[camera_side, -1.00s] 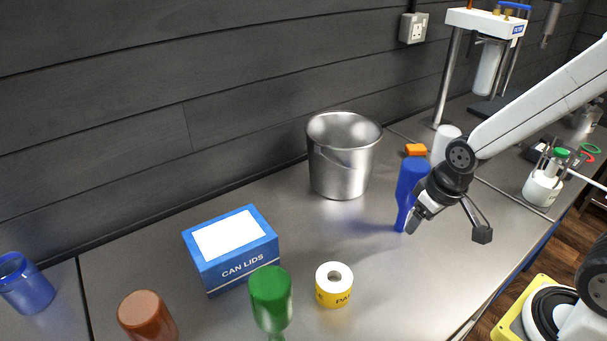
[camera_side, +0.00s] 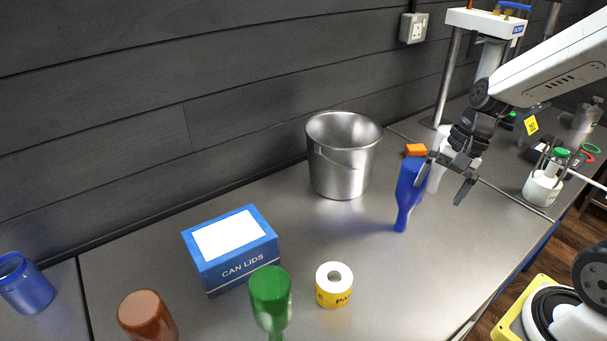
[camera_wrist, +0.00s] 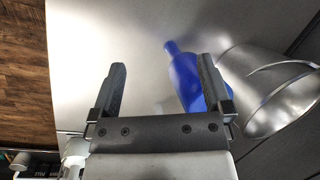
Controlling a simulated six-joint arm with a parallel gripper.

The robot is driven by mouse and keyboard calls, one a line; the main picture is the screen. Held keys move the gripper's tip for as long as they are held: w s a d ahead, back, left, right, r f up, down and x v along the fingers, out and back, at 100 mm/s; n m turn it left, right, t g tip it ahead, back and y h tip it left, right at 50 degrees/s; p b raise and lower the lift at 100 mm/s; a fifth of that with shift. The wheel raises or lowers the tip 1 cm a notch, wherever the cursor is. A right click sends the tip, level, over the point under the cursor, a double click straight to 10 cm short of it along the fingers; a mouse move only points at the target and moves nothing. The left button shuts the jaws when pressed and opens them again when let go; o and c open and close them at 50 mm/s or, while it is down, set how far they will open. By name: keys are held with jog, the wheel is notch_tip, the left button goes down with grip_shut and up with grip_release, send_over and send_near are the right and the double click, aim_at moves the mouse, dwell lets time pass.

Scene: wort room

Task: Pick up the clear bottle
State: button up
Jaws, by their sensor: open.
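I cannot make out a clear bottle for certain in either view. A pale, whitish cylinder (camera_side: 434,183) stands behind my gripper in the side view, partly hidden; I cannot tell if it is a bottle. My gripper (camera_side: 444,181) is open and empty, above the bench just right of a blue bottle (camera_side: 408,190). The blue bottle is wide at the top and narrow at the bottom, as if upside down. In the wrist view my gripper's fingers (camera_wrist: 162,66) are spread, with the blue bottle (camera_wrist: 187,82) beyond and partly behind the right finger.
A metal bucket (camera_side: 341,170) stands by the wall, with an orange item (camera_side: 416,149) to its right. A CAN LIDS box (camera_side: 235,262), a yellow-white roll (camera_side: 334,291), a green bottle (camera_side: 270,298), a brown bottle (camera_side: 145,318) and a blue jar (camera_side: 27,285) are nearer. Bench between roll and bucket is clear.

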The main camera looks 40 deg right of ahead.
notch_tip(320, 180, up, 2)
jog(key=m+y, duration=0.1)
jog(key=m, duration=0.2)
jog(key=m+t+y, duration=0.3)
jog(key=m+t, duration=0.7)
jog(key=m, duration=0.5)
send_near(447, 135)
notch_tip(447, 135, down, 2)
jog(key=w+d, duration=0.1)
jog(key=w, duration=0.2)
jog(key=shift+x, duration=1.2)
jog(key=shift+f, duration=0.25)
jog(key=shift+x, duration=2.5)
jog(key=shift+w+d, duration=0.1)
jog(key=shift+d, duration=0.05)
grip_shut()
